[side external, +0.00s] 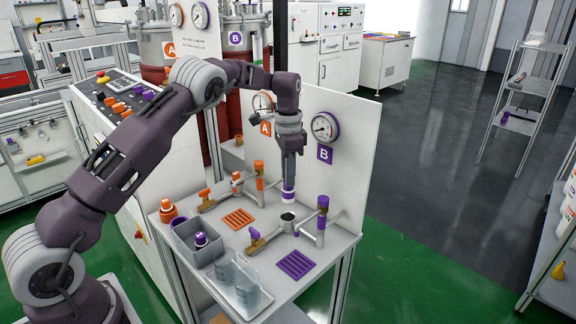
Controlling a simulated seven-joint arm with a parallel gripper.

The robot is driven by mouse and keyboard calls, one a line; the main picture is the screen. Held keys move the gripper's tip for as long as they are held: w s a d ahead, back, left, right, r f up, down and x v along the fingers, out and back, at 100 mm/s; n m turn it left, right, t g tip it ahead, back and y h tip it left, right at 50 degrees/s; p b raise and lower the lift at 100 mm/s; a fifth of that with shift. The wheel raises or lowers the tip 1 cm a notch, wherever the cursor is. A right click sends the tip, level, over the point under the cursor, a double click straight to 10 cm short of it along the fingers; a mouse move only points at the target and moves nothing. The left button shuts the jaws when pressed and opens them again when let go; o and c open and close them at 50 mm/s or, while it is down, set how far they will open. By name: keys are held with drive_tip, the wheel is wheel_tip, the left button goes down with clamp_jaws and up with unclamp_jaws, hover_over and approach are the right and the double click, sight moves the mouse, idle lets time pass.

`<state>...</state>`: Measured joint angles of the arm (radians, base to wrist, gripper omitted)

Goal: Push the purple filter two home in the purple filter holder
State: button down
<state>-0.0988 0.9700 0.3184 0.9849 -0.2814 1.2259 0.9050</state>
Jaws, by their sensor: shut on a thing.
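My gripper (289,182) points straight down and is shut on a purple-and-white filter (289,196). The filter looks upright. It is in the air above a dark, open round socket (288,217) on the lower pipe assembly, which appears to be the purple filter holder. In this view a small gap shows between the filter's lower end and the socket, and exact alignment cannot be told. A purple-topped cylinder (323,204) stands just right of the socket.
An orange-topped pipe assembly (259,176) stands behind. An orange slotted mat (238,219) and a purple one (296,265) lie on the bench. A tray with clear beakers (246,290) is at the front. A white panel with gauges (340,150) rises close behind my gripper.

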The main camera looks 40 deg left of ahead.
sight(288, 200)
drive_tip(key=shift+f, duration=2.3)
drive_tip(key=shift+f, duration=2.05)
drive_tip(key=c, duration=1.1)
unclamp_jaws()
wheel_tip(288, 200, up, 7)
drive_tip(key=shift+r, duration=0.1)
